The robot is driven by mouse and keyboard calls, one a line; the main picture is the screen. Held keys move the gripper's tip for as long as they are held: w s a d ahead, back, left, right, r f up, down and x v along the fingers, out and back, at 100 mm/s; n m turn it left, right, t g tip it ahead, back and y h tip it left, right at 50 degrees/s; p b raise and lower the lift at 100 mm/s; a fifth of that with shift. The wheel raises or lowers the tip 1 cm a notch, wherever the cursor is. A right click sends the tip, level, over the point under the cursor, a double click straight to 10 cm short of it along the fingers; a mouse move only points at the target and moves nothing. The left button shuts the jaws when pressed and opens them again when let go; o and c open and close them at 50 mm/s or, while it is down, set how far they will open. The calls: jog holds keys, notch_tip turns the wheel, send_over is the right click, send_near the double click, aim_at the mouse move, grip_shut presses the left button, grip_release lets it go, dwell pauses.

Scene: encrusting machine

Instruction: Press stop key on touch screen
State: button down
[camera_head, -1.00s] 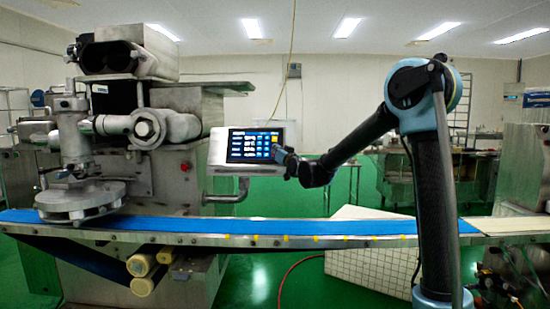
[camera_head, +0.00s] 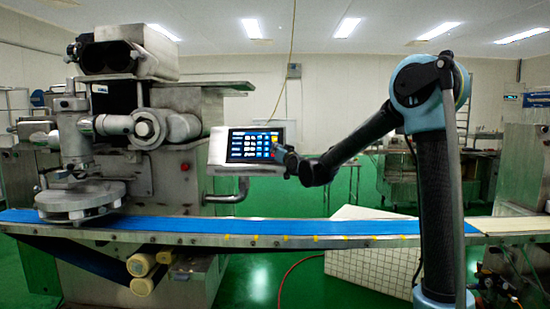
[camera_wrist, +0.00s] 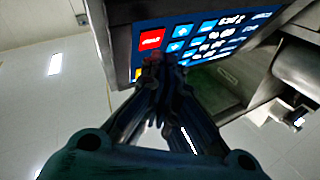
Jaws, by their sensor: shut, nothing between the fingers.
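The touch screen (camera_head: 252,145) is a dark panel with rows of blue keys, in a pale housing on the machine's arm. In the wrist view, the screen (camera_wrist: 215,37) shows tilted at the top, with a red key (camera_wrist: 151,38) at its left end and part of a yellow key (camera_wrist: 138,74) below it. The key labels are too blurred to read with certainty. My gripper (camera_head: 278,149) is shut and empty at the screen's right edge. In the wrist view, its fingertips (camera_wrist: 158,62) lie over the screen edge, just below the red key. I cannot tell if they touch the glass.
A blue conveyor belt (camera_head: 250,227) runs below the screen. The large encrusting machine (camera_head: 172,150) stands to the left, with a red button (camera_head: 185,167) on its side. A metal support pipe (camera_head: 228,194) sits under the screen. The space right of the screen holds my arm.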

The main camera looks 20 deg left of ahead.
jog(key=s, duration=0.1)
jog(key=s+r, duration=0.1)
jog(key=s+d+r, duration=0.1)
jog(key=s, duration=0.1)
jog(key=shift+r, duration=0.25)
dwell(0.7)
jog(key=s+d+f+g+h, duration=0.2)
jog(key=s+d+f, duration=0.25)
jog(key=d, duration=0.55)
jog(key=s+d+f+g+h, duration=0.2)
jog(key=s+d+f+h, duration=0.15)
jog(key=d+f, duration=0.45)
jog(key=s+d+f+g+h, duration=0.1)
jog(key=s+d+f+h, duration=0.2)
jog(key=d, duration=0.9)
jog(key=s+d+f+m+g+h, duration=0.1)
jog(key=s+d+f+g, duration=0.1)
jog(key=s+d+f, duration=0.4)
jog(key=s+d+f+m+g+h, duration=0.1)
jog(key=s+d+f+m+g, duration=0.1)
jog(key=s+d+f, duration=0.5)
jog(key=s+d+f+m+g+h, duration=0.1)
jog(key=s+d+f+g, duration=0.3)
jog(key=s, duration=1.2)
jog(key=d+f+h, duration=0.1)
jog(key=d+f, duration=0.2)
jog(key=d, duration=0.1)
jog(key=shift+s+m, duration=0.3)
